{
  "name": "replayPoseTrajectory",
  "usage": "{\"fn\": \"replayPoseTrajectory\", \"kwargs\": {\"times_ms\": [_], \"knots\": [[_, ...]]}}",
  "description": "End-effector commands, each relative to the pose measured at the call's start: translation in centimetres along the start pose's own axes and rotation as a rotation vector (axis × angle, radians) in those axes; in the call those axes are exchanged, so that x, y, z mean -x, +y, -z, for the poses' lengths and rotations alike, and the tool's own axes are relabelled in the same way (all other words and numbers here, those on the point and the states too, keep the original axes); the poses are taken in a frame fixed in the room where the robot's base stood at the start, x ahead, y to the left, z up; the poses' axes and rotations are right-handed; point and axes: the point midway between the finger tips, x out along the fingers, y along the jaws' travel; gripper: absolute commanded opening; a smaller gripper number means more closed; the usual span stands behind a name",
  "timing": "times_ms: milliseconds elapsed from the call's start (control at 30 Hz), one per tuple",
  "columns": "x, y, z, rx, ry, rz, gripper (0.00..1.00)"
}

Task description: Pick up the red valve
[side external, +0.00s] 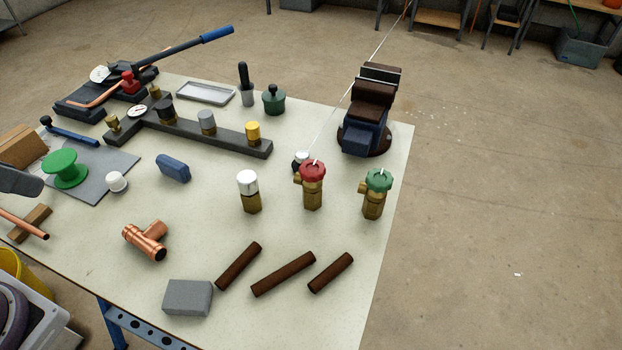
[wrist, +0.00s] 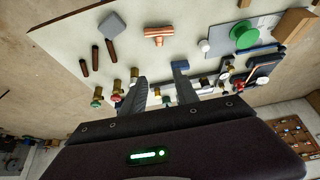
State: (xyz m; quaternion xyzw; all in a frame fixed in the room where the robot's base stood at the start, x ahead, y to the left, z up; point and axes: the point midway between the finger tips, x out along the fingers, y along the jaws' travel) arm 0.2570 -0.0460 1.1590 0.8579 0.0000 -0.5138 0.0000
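The red valve (side external: 312,185) stands upright on the bench, with a brass body and a red ridged cap. A green-capped valve (side external: 375,194) stands to its right and a white-capped valve (side external: 249,191) to its left. In the wrist view the red valve (wrist: 117,91) is left of my gripper (wrist: 160,80), between the green-capped valve (wrist: 97,97) and the white-capped valve (wrist: 134,75). My gripper's two fingers are spread apart with nothing held between them. The gripper cannot be clearly made out in the side view.
A small white-and-dark knob (side external: 299,161) sits close behind the red valve. A vise (side external: 368,112) stands behind it. Brown pipes (side external: 283,273), a grey block (side external: 188,297) and a copper tee (side external: 146,240) lie in front. A dark manifold bar (side external: 188,131) lies behind left.

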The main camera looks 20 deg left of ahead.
Motion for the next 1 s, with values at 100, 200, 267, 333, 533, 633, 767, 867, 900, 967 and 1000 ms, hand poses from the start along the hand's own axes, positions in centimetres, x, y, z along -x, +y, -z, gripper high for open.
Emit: {"fn": "replayPoseTrajectory", "kwargs": {"times_ms": [100, 200, 267, 333, 533, 633, 767, 867, 900, 967, 1000], "knots": [[0.0, 0.0, 0.0, 0.0, 0.0, 0.0, 0.36], [0.0, 0.0, 0.0, 0.0, 0.0, 0.0, 0.5], [0.0, 0.0, 0.0, 0.0, 0.0, 0.0, 0.62], [0.0, 0.0, 0.0, 0.0, 0.0, 0.0, 0.71], [0.0, 0.0, 0.0, 0.0, 0.0, 0.0, 0.71], [-0.3, -0.1, 0.5, -0.007, 0.005, 0.004, 0.71], [-3.4, -0.4, 5.6, -0.087, 0.066, 0.031, 0.71], [-8.2, 0.6, 11.5, -0.215, 0.16, 0.029, 0.71], [-10.4, 1.6, 13.5, -0.272, 0.202, 0.014, 0.71], [-13.9, 3.6, 16.0, -0.357, 0.268, -0.029, 0.71], [-16.3, 5.3, 17.1, -0.411, 0.312, -0.07, 0.71]]}}
